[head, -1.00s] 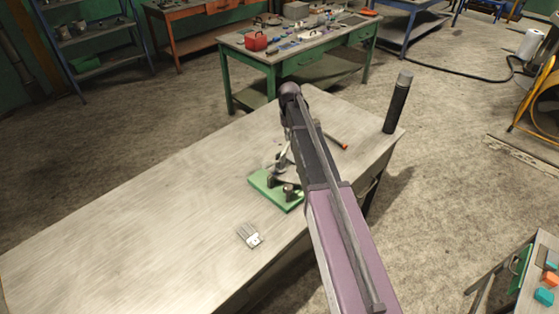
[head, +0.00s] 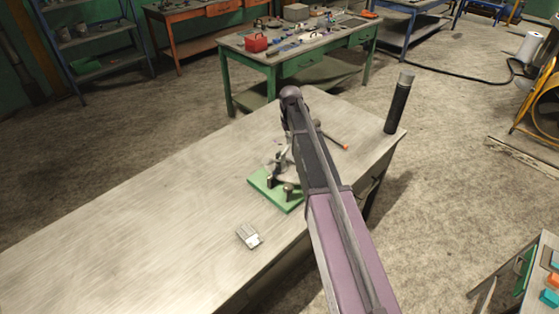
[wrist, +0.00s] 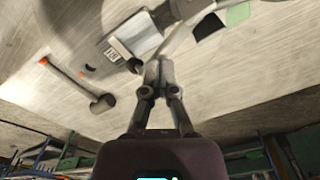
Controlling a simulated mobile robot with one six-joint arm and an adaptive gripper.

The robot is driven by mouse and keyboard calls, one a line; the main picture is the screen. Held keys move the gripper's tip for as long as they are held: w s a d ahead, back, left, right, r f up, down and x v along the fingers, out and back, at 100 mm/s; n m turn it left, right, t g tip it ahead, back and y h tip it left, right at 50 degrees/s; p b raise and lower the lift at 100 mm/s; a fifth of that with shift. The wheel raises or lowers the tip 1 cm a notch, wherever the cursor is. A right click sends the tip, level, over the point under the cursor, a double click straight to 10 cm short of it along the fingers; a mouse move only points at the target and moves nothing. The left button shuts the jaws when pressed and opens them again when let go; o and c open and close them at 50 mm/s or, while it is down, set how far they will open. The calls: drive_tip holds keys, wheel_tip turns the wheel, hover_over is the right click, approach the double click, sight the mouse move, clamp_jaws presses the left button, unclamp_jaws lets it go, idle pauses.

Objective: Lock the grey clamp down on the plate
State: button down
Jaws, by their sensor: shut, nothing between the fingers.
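The green plate (head: 265,184) lies near the table's front edge in the head view, with dark posts standing on it. The grey clamp (head: 279,166) shows as a small grey shape above the plate, partly hidden behind my arm; I cannot tell its lever's position. In the wrist view a corner of the green plate (wrist: 238,13) shows at the top right. My gripper (wrist: 158,72) is shut and empty there, its fingertips close to a pale bar-like part; I cannot tell whether they touch. My arm hides most of the gripper in the head view.
A hammer with an orange handle end (head: 345,146) lies beyond my arm and shows in the wrist view (wrist: 75,82). A black cylinder (head: 397,103) stands at the right table corner. A small flat brush-like thing (head: 249,236) lies in front. The table's left is clear.

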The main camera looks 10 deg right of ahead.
drive_tip(key=shift+w+d+f+b, duration=0.1)
drive_tip(key=shift+d+f+b, duration=0.05)
drive_tip(key=shift+f+b, duration=0.8)
drive_tip(key=shift+r, duration=0.1)
wheel_tip(320, 180, up, 7)
drive_tip(key=p, duration=0.7)
idle(0.3)
idle(0.4)
drive_tip(key=shift+s+f, duration=0.25)
drive_tip(key=shift+s, duration=0.1)
drive_tip(key=s+f+b, duration=0.4)
drive_tip(key=s, duration=1)
drive_tip(key=s+a+f+m+b, duration=0.1)
drive_tip(key=s+f+b, duration=0.3)
drive_tip(key=s, duration=1.1)
drive_tip(key=shift+f, duration=0.15)
